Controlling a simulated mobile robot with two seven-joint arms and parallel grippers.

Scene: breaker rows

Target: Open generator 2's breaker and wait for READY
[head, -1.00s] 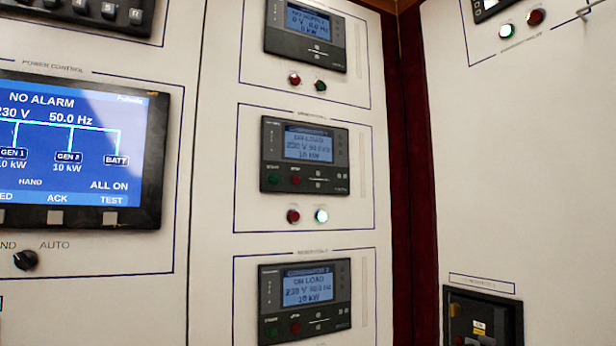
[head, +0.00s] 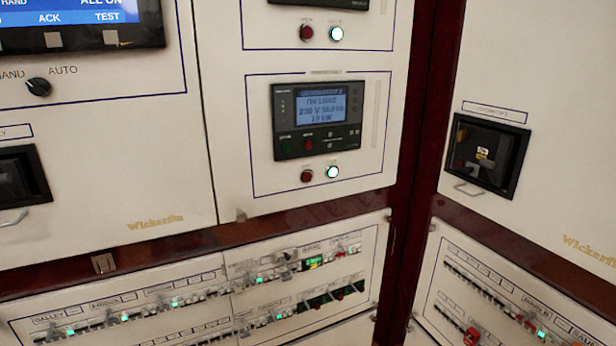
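A generator controller (head: 318,120) sits on the middle panel. Its screen (head: 321,109) reads ON LOAD, 230 V and 10 kW; its title line is too blurred to tell the generator number. Under it are a dark red button (head: 306,176) and a brightly lit green-white button (head: 333,172). A black recessed breaker unit (head: 484,157) with a small yellow label is on the right cabinet. Another black recessed unit (head: 20,187) is cut off at the left edge. READY does not show on any legible screen. Neither gripper is in view.
The blue power display (head: 80,20) is cut off at top left, above a HAND/AUTO knob (head: 38,87). Rows of small breakers with green lights fill the lower panels (head: 215,270) and lower right (head: 500,290). Metal handles project under the recessed units.

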